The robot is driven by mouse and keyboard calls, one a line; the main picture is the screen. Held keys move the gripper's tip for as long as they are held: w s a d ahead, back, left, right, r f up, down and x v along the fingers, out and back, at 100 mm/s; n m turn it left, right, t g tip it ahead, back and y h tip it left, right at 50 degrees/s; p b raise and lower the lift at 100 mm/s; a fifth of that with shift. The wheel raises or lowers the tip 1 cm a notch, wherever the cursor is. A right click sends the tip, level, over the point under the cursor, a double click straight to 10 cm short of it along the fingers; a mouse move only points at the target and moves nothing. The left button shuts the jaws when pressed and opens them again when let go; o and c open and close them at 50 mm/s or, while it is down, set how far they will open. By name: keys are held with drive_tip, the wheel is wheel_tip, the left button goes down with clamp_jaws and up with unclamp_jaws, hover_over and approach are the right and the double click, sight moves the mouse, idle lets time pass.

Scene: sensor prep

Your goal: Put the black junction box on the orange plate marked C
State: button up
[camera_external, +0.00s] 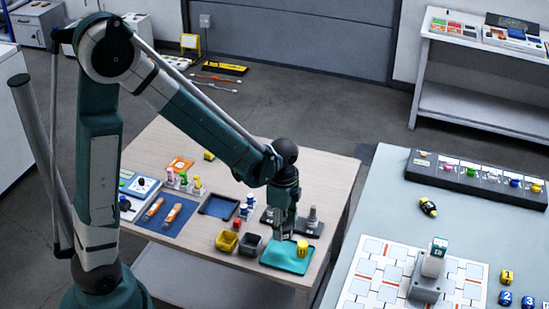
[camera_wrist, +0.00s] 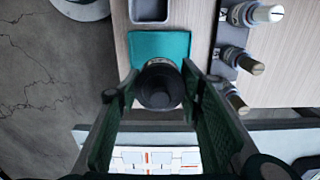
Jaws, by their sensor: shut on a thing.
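My gripper (camera_external: 284,234) is low over the teal tray (camera_external: 281,262) at the table's front right. In the wrist view its fingers (camera_wrist: 158,82) are closed around a dark round piece (camera_wrist: 160,88) with a black top, seen against the teal tray (camera_wrist: 160,45). I cannot tell if this piece is the junction box. A yellow piece (camera_external: 302,249) shows beside the fingertips over the teal tray. No clear black junction box shows elsewhere.
A yellow bin (camera_external: 227,242) and a dark grey bin (camera_external: 252,245) stand left of the teal tray. Silver-and-dark cylinders (camera_external: 312,217) stand on a dark rack behind it.

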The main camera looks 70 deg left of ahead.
drive_tip(key=shift+r, duration=0.1)
drive_tip(key=shift+r, duration=2.15)
drive_tip(key=shift+a+r, duration=0.45)
drive_tip(key=shift+r, duration=0.1)
drive_tip(key=s+a+n+p, duration=0.15)
drive_tip(key=a+n, duration=0.45)
drive_tip(key=a, duration=2.6)
drive_tip(key=s+a+n, duration=0.2)
drive_tip(key=s+a, duration=0.7)
drive_tip(key=a, duration=0.5)
drive_tip(key=s+a+n, duration=0.3)
drive_tip(key=s+a, duration=0.6)
drive_tip(key=a, duration=0.5)
drive_tip(key=shift+m, duration=0.3)
drive_tip(key=shift+w+d+f+p, duration=0.1)
drive_tip(key=shift+d+f+p, duration=0.1)
drive_tip(key=shift+f, duration=1.1)
drive_tip(key=shift+w+d+f+p, duration=0.1)
drive_tip(key=shift+f+p, duration=0.05)
drive_tip(key=shift+f, duration=1.15)
